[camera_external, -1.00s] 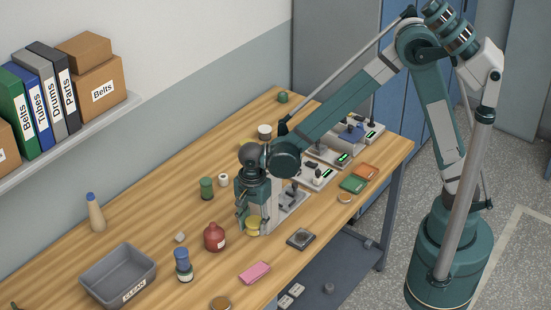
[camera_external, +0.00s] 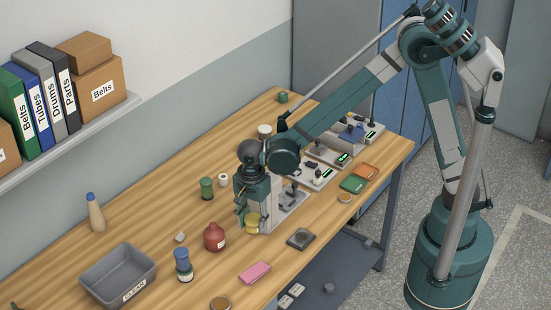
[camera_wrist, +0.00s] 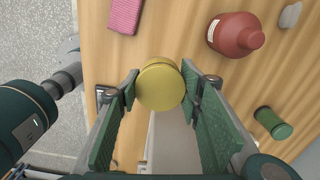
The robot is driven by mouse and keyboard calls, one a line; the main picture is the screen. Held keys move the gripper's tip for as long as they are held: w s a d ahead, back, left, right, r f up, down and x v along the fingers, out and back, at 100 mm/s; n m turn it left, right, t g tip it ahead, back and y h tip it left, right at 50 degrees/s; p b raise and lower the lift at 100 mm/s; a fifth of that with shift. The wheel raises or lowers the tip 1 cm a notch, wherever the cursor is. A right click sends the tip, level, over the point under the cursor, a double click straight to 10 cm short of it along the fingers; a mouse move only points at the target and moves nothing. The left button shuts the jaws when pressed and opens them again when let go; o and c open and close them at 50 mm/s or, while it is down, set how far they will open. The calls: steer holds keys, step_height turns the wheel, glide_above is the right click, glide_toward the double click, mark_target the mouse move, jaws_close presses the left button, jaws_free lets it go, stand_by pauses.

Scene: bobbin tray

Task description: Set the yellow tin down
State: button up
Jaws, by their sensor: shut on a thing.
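The yellow tin (camera_external: 253,222) is a short round tin, held low over the wooden bench in the external view. In the wrist view the tin (camera_wrist: 160,86) shows its round yellow top between my two green fingers. My gripper (camera_external: 250,217) points down and is shut on the tin; it also shows in the wrist view (camera_wrist: 160,88). I cannot tell whether the underside of the tin touches the bench, as the fingers hide part of it.
A red bottle (camera_external: 214,237) stands left of the tin. A dark square plate (camera_external: 301,239) lies to the right, near the bench edge, and a pink pad (camera_external: 254,273) is in front. Small devices (camera_external: 291,197) stand behind my gripper. Bare wood (camera_external: 150,225) is at the left.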

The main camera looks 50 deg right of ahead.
steer(key=m+p, duration=0.2)
glide_above(222, 277)
steer(key=shift+s+a+r, duration=0.1)
steer(key=shift+r, duration=0.05)
steer(key=shift+f, duration=3.15)
steer(key=shift+f, duration=1.9)
steer(key=shift+f, duration=0.1)
steer(key=o, duration=0.9)
steer(key=shift+c, duration=0.2)
steer(key=shift+o, duration=0.5)
